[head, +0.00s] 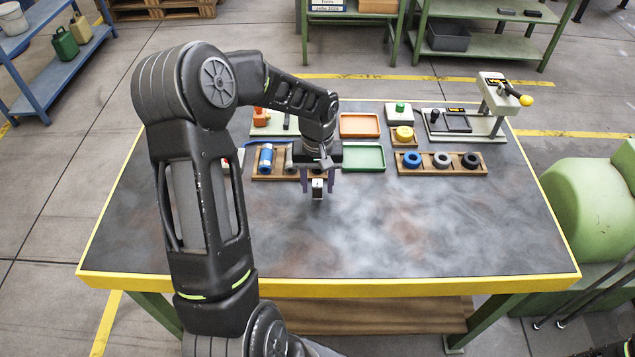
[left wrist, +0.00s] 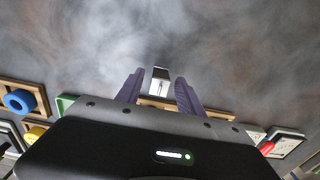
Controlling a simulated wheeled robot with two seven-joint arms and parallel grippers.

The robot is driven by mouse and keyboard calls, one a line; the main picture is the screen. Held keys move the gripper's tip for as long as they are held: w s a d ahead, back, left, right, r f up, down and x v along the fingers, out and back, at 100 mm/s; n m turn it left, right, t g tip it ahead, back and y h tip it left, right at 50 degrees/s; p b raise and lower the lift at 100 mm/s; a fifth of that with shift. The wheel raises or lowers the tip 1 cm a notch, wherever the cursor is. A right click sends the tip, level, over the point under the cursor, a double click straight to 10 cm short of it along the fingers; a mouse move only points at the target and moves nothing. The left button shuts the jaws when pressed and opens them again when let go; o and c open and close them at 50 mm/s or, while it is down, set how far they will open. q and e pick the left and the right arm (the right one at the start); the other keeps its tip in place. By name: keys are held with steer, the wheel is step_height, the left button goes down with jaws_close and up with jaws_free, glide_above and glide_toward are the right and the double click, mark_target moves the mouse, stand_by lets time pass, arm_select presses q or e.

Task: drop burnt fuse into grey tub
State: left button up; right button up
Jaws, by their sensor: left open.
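A small block with pale and dark faces (head: 317,188), possibly the burnt fuse, sits between the fingertips of my left gripper (head: 317,183). In the left wrist view the block (left wrist: 159,82) shows between the two purple fingers, with gaps on both sides. My left gripper (left wrist: 158,92) is open and points down over the table in front of the wooden rack. I cannot tell whether the block touches the table. A dark grey tub (head: 448,37) sits on a green shelf unit behind the table. My right gripper is not in view.
On the workbench (head: 420,235), a wooden rack (head: 264,170) holds blue and grey cylinders. The front half is clear.

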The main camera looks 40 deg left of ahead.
mark_target(317, 181)
arm_select(q)
steer(key=shift+r, duration=0.25)
step_height(317, 181, up, 12)
steer(key=shift+b, duration=0.45)
steer(key=shift+o, duration=0.6)
steer(key=shift+f, duration=0.15)
